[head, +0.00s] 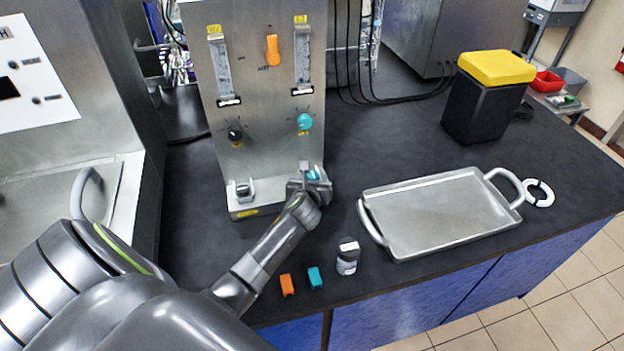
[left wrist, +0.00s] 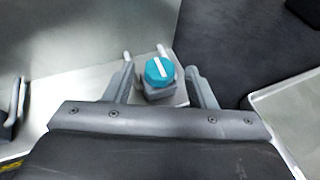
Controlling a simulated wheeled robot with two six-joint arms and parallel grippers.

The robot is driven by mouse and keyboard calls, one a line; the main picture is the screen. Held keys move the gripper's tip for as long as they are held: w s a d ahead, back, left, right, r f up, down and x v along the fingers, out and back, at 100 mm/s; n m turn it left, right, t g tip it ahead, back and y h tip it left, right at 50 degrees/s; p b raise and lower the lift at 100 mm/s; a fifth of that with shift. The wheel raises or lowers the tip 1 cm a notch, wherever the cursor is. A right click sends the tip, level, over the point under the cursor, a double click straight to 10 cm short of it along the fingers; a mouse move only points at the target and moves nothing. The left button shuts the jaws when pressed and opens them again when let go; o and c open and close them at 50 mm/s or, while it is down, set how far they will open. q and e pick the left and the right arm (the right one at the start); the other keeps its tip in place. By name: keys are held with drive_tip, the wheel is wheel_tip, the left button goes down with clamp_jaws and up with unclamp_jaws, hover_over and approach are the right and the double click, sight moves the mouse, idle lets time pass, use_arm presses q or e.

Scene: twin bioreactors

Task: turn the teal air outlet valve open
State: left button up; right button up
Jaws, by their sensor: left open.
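The teal outlet valve (head: 314,175) is low on the right of the grey panel's foot, mostly hidden by my gripper in the head view. In the left wrist view, its round teal cap (left wrist: 159,72) has a white line across the top and sits on a small grey block. My left gripper (head: 309,176) is at the valve. Its open fingers (left wrist: 160,74) stand on either side of the cap, with gaps showing on both sides. My right gripper is not in view.
A dark valve (head: 243,190) sits left of the teal one. The panel (head: 262,95) also bears a teal knob (head: 305,121), a black knob (head: 235,132) and an orange switch (head: 273,50). A metal tray (head: 440,212) and a small vial (head: 347,257) stand to the right.

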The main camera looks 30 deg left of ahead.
use_arm(q)
drive_tip(key=shift+c, duration=0.4)
drive_tip(key=c, duration=0.9)
